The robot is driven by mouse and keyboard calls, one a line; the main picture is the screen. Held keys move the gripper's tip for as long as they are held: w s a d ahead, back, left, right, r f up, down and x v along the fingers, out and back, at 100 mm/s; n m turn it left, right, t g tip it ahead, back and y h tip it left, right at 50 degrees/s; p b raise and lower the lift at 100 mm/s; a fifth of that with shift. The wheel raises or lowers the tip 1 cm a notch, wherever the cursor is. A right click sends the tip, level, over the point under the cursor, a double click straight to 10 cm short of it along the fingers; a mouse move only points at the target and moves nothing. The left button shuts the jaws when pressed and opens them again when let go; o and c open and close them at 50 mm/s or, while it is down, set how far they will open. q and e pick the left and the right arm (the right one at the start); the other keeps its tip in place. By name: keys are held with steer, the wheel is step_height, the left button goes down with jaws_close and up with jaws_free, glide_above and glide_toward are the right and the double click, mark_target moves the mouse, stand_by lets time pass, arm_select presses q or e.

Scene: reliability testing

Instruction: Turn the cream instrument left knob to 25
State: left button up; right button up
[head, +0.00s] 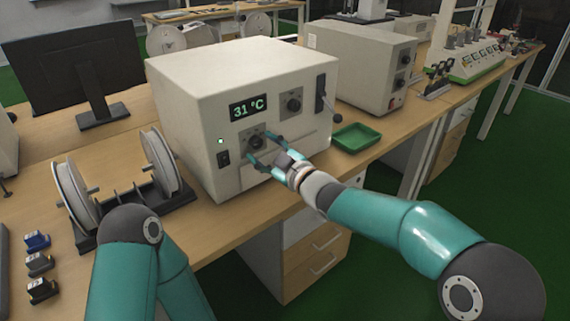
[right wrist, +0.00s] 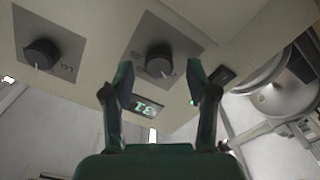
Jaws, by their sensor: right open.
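The cream instrument (head: 195,85) stands on the wooden bench, its display (head: 248,107) reading 31 °C. Its dark left knob (head: 255,143) sits on a grey plate below the display; a second knob (head: 294,105) is higher to the right. My right gripper (head: 262,149) is open at the left knob, with one finger to either side. In the right wrist view, which is upside down, the left knob (right wrist: 158,64) shows between and just beyond the fingertips (right wrist: 160,80), with gaps visible. How deep the fingers reach is unclear. My left gripper is out of frame.
A green tray (head: 356,137) lies right of the instrument. A lever (head: 325,98) is on its right front, and a switch (head: 223,158) at lower left. Another cream box (head: 360,62) stands behind right.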

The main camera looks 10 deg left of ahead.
steer(key=v, duration=1)
steer(key=shift+s+d, duration=0.3)
steer(key=shift+f, duration=0.1)
